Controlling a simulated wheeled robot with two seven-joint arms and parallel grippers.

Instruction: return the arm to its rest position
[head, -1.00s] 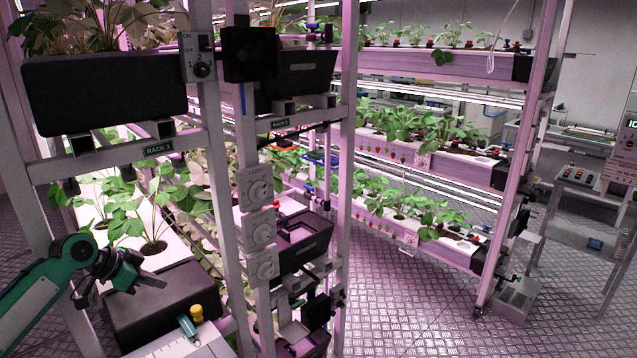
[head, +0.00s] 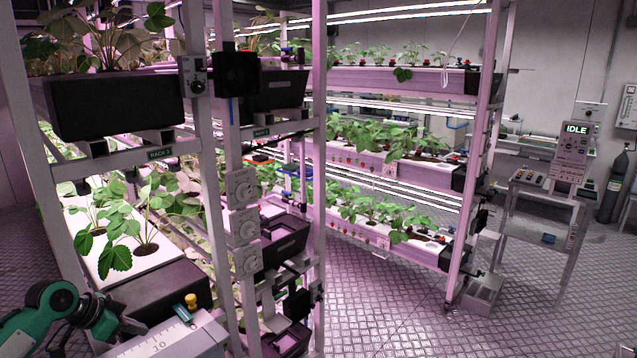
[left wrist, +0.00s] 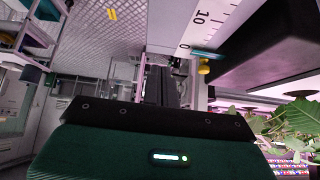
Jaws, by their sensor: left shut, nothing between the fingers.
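My left gripper (head: 132,326) is low at the left edge of the head view, at the end of my green and black arm. It is shut and empty. It is in front of the near rack's lower trough, apart from the plants, left of a white panel with a scale (head: 165,340). In the left wrist view its dark fingers (left wrist: 165,86) point up the picture, with the scale panel (left wrist: 212,25) to their right. My right gripper is not in view.
The near rack's black trough end (head: 160,290) and strawberry plants (head: 120,225) are close to my left arm. An upright post (head: 215,190) stands close by. Open metal floor (head: 400,320) lies to the right.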

